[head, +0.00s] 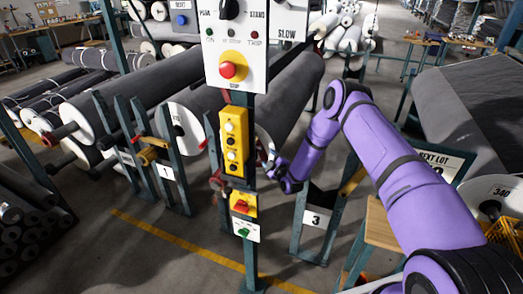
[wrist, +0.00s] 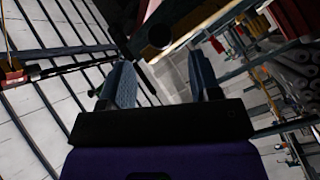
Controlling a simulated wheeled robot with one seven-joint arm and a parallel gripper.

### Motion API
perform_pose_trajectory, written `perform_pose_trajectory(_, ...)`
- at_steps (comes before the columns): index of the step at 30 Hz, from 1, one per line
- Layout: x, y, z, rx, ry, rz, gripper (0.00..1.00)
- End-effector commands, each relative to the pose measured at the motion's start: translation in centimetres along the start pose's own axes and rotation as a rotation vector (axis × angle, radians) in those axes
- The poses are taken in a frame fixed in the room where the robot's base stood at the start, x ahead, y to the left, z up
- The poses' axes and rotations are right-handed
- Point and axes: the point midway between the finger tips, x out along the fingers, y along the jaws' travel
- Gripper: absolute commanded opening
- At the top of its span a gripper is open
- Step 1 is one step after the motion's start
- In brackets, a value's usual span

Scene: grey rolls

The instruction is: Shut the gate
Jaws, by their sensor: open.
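I cannot tell for sure which part is the gate. Blue-green upright frames stand at the roll ends, one with a plate marked 1 (head: 165,172) and one with a plate marked 3 (head: 316,220). My purple arm reaches in from the right, and my gripper (head: 268,165) is partly hidden behind the control post near the frame marked 3. In the wrist view my gripper (wrist: 165,80) is open, its two fingers apart with no thing seen held between them. A dark round bar end (wrist: 160,36) shows just beyond the fingertips. Contact with it cannot be told.
A control post with a white panel (head: 236,40), a yellow button box (head: 234,140) and lower switches (head: 244,205) stands in front of my gripper. Large grey rolls (head: 290,95) lie behind. A wooden-topped stand (head: 385,225) is at right. A yellow line (head: 160,235) crosses open floor at lower left.

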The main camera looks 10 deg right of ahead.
Motion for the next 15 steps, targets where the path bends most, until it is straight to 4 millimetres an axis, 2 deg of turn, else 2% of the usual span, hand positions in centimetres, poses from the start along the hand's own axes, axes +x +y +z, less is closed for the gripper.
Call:
perform_pose_trajectory(3,2.3,0.1,0.0,0.0,0.001,0.003,0.57)
perform_pose_trajectory(9,5.4,0.0,0.0,0.0,0.0,0.001,0.57)
perform_pose_trajectory(15,7.1,0.0,0.0,0.0,0.0,0.001,0.57)
